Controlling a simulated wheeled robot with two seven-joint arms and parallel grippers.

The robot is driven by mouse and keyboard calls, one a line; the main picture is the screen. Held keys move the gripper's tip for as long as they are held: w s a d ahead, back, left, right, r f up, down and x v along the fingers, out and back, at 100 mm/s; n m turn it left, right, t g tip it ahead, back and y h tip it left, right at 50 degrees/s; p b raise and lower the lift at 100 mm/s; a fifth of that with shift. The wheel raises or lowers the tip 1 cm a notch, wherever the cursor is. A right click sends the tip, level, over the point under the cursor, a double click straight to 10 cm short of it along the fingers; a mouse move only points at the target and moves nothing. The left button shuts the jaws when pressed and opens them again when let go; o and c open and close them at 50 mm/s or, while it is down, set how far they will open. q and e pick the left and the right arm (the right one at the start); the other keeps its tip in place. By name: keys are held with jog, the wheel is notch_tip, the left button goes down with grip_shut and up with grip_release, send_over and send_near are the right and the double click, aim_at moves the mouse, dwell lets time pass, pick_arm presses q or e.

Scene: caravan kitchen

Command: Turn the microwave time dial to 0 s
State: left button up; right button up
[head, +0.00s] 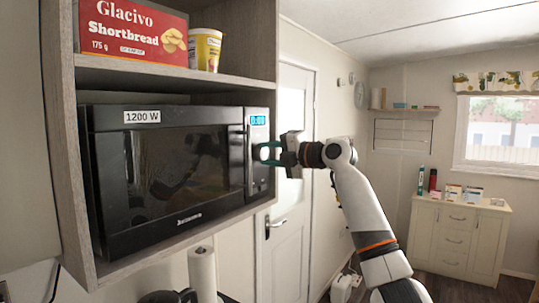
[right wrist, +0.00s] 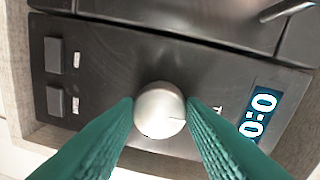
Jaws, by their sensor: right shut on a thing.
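The black microwave (head: 112,185) sits in a shelf niche at the left of the head view, its door shut. Its blue display (head: 258,120) seems to read 0:00; in the right wrist view the display (right wrist: 259,114) is partly cut off and shows 0:0. The round silver time dial (right wrist: 159,108) is in the middle of the right wrist view, with a thin mark near its lower right edge. My right gripper (head: 263,153) is at the control panel, its green fingers shut on the dial from both sides. My left gripper is not in view.
Two square buttons (right wrist: 55,101) sit on the panel to one side of the dial. The vertical door handle (head: 249,160) is close beside my right fingers. A shortbread box (head: 130,35) and a yellow tub (head: 205,50) stand on the shelf above. A paper roll (head: 202,275) stands below.

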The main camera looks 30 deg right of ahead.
jog(key=o, duration=1)
jog(key=shift+f, duration=0.1)
jog(key=shift+s+d, duration=0.15)
jog(key=shift+s, duration=0.1)
jog(key=b+v, duration=0.5)
jog(key=v, duration=0.6)
jog(key=shift+s+d, duration=0.15)
